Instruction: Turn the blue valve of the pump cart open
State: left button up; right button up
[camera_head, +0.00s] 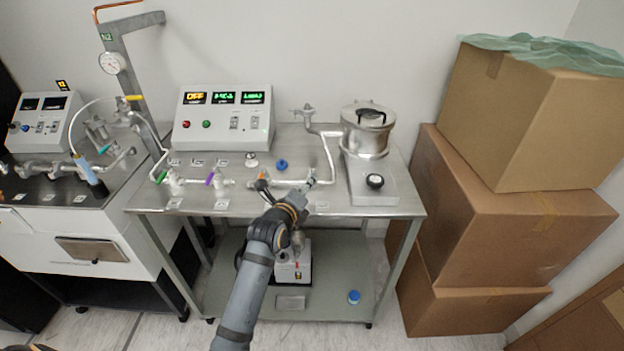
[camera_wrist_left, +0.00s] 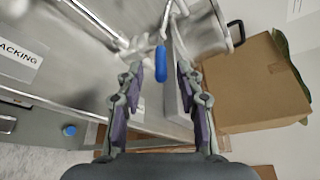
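The blue valve handle (camera_wrist_left: 161,64) is a short blue lever under a silver pipe fitting in the left wrist view. In the head view I cannot make it out beside my gripper. My left gripper (camera_head: 308,184) reaches over the front of the steel cart top (camera_head: 385,208), at the right end of the thin pipe line. In the wrist view its two fingers (camera_wrist_left: 159,72) are spread apart. The blue handle appears in the gap between them, with clear space on both sides; how deep it sits between them I cannot tell. My right gripper is not in view.
A green valve (camera_head: 160,177) and a purple valve (camera_head: 211,178) sit left along the pipe. A steel pot (camera_head: 366,138) stands right of my gripper, and a control box (camera_head: 223,118) stands behind. Stacked cardboard boxes (camera_head: 480,215) crowd the right side. A blue cap (camera_head: 354,297) lies on the lower shelf.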

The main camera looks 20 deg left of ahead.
pick_arm(q)
jog(key=shift+x, duration=2.35)
jog(key=shift+d, duration=0.1)
grip_shut()
